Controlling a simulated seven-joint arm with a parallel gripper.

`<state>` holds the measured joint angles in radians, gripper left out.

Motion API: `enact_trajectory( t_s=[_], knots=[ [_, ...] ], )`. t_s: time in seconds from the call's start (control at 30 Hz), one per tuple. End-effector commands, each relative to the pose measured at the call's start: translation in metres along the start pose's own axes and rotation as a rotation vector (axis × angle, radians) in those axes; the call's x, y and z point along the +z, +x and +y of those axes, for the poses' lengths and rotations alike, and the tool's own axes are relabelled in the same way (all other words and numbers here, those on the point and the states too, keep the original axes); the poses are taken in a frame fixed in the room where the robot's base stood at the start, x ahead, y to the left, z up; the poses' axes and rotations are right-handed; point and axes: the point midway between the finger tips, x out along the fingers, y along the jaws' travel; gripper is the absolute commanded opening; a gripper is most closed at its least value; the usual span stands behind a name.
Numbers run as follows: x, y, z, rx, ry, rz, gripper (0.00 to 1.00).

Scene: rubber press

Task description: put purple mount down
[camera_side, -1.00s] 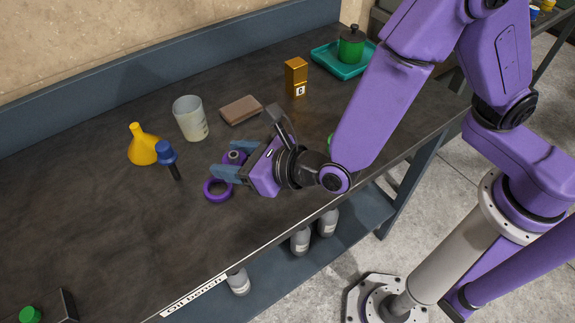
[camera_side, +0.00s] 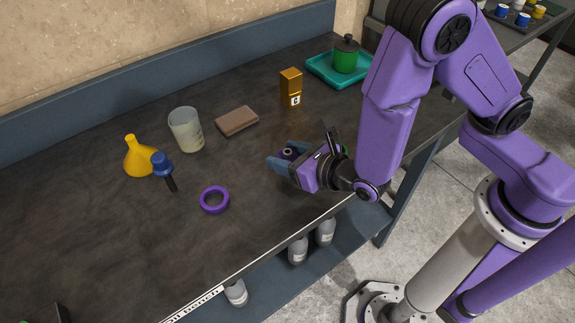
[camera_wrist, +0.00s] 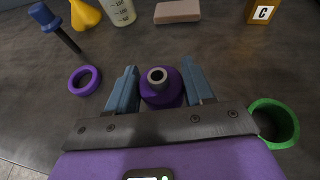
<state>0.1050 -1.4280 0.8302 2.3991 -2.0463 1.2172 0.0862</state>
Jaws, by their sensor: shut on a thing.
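The purple mount (camera_wrist: 161,90) is a purple round piece with a grey ring-like bore on top. It sits between the two blue-grey fingers of my gripper (camera_wrist: 160,91) in the wrist view. In the side view the mount (camera_side: 290,151) shows partly between the fingers of my gripper (camera_side: 283,161), low over the bench and right of the purple ring. Its underside is hidden, so I cannot tell whether it touches the bench. My gripper is shut on it.
A purple ring (camera_side: 215,200) lies on the bench (camera_side: 110,230). A green ring (camera_wrist: 273,123) is close right of my gripper.

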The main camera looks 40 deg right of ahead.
Motion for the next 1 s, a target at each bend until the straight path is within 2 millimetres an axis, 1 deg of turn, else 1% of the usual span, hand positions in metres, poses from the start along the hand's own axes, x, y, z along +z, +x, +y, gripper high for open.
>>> enact_trajectory(
  t_s=[0.3, 0.4, 0.77, 0.8, 0.87, 1.0],
  knots=[
    [-0.028, 0.012, -0.001, -0.001, -0.002, 0.0, 0.17],
    [-0.032, 0.013, 0.0, 0.0, 0.0, 0.0, 0.17],
    [-0.034, 0.014, 0.0, 0.0, 0.0, 0.0, 0.17],
    [-0.034, 0.014, 0.0, 0.001, 0.001, 0.0, 0.58],
    [-0.034, 0.014, 0.0, 0.001, 0.001, 0.0, 0.77],
    [-0.034, 0.014, 0.0, 0.001, 0.0, 0.0, 0.77]
  ],
)
